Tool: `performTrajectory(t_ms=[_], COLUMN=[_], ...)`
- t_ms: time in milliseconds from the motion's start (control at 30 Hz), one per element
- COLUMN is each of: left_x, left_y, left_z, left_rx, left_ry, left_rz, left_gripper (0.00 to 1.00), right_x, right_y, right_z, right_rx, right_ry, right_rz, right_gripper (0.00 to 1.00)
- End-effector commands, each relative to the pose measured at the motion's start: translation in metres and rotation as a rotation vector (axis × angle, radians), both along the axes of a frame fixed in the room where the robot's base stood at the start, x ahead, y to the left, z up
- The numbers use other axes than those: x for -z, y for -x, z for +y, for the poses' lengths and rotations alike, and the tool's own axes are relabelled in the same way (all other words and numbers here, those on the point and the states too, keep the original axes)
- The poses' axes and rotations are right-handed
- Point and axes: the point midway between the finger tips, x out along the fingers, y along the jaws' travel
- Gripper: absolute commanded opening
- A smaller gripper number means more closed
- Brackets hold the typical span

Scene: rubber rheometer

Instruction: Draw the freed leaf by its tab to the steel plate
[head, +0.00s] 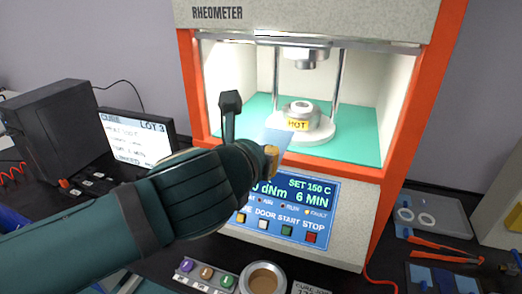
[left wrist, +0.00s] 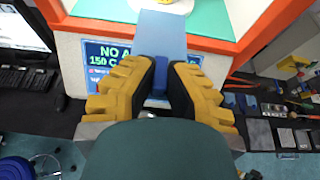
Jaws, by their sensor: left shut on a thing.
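The leaf is a thin pale blue sheet (head: 277,138) in front of the rheometer's open chamber in the head view. In the left wrist view the leaf (left wrist: 161,32) stretches ahead of my fingers, with a darker blue tab (left wrist: 160,76) at its near end. My left gripper (left wrist: 161,80) is shut on this tab; in the head view the gripper (head: 271,160) is mostly hidden by my forearm. A grey plate (head: 452,212) with pale rings lies on the bench at the right; I cannot tell whether it is the steel plate. My right gripper is not in view.
A lower die marked HOT (head: 300,116) stands inside the chamber, between orange frame posts (head: 408,120). A control panel (head: 300,205) is below. A cup (head: 263,279), button box (head: 205,275) and orange-handled tool (head: 440,246) lie on the dark bench.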

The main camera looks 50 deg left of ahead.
Motion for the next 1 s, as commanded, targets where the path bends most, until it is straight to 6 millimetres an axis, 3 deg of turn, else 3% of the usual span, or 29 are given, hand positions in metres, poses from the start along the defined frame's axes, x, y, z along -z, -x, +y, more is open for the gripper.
performTrajectory(t_ms=[1000], left_x=[0.0], left_y=[0.049], left_z=[-0.026], left_rx=[0.0], left_ry=[0.0], left_rz=[-0.001], left_gripper=[0.0], right_x=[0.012], right_y=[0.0], right_z=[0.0], right_rx=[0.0], right_ry=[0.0], right_rz=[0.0], right_gripper=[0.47])
